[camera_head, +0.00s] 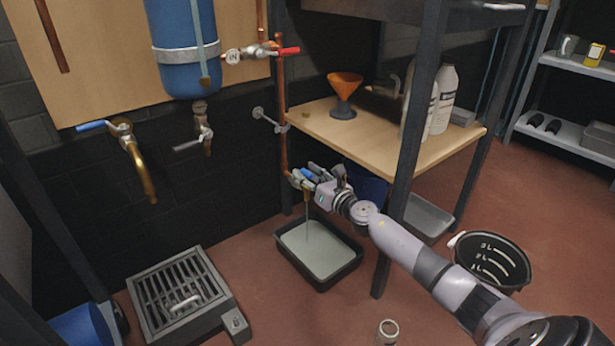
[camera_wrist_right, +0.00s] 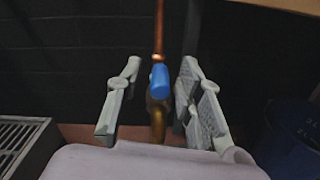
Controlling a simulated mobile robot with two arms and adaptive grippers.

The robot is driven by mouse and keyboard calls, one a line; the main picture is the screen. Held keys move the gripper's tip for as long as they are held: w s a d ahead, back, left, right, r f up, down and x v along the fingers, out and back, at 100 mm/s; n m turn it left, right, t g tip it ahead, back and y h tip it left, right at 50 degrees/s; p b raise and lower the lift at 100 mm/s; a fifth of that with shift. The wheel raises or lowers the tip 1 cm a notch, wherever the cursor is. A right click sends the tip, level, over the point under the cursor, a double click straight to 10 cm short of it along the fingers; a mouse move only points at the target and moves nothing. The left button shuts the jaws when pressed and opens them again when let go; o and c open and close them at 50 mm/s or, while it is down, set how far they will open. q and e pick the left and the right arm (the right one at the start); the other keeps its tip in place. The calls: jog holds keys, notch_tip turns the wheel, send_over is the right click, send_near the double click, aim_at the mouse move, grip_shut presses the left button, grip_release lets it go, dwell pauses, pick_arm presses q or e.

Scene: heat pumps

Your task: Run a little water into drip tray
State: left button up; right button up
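The black drip tray (camera_head: 341,278) lies on the floor under a brass drain tap on the copper pipe. Its inside is pale grey; I cannot tell how deep any water is. A thin stream runs from the tap down into the tray. The tap's blue handle (camera_head: 307,174) is beside my right gripper (camera_head: 312,178). In the right wrist view, the blue handle (camera_wrist_right: 159,77) stands between the two spread fingers of my right gripper (camera_wrist_right: 158,105), with gaps at both sides. The brass tap body (camera_wrist_right: 157,118) is below the handle. My left gripper is out of view.
A wooden shelf (camera_head: 375,140) with an orange funnel (camera_head: 344,88) and white bottles (camera_head: 443,98) is above my right arm. A dark table leg (camera_head: 402,190) stands close to that arm. A floor grate (camera_head: 178,295) is left of the tray, and a black bucket (camera_head: 492,264) is at right.

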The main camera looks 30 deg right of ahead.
jog(key=shift+c, duration=0.4)
grip_shut()
